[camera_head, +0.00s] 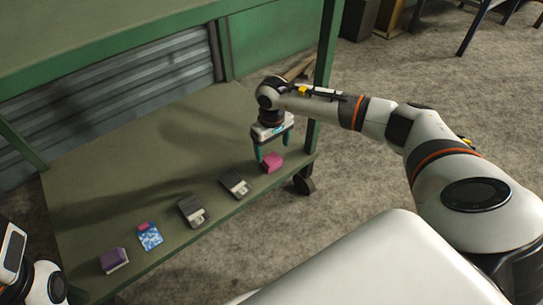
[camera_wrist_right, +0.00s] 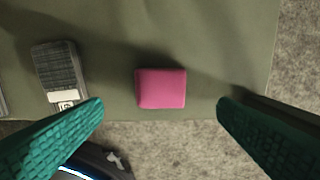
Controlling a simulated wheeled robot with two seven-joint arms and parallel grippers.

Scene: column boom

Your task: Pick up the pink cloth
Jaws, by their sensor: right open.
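The pink cloth (camera_head: 272,162) is a small folded block near the right end of the green cart's lower shelf. In the right wrist view the pink cloth (camera_wrist_right: 161,88) lies flat between the lines of the two fingers, a little beyond the fingertips. My right gripper (camera_head: 272,156) is open and empty and points down over the cloth; its green fingers (camera_wrist_right: 160,108) are spread wide apart. Part of my left arm shows at the lower left of the head view, but its fingers are not visible.
On the shelf (camera_head: 130,185), left of the cloth, lie a dark grey item (camera_head: 235,184), another grey item (camera_head: 193,211), a blue patterned packet (camera_head: 149,236) and a purple block (camera_head: 113,260). A green post (camera_head: 326,55) stands close to my right wrist. The upper shelf (camera_head: 90,35) overhangs the back.

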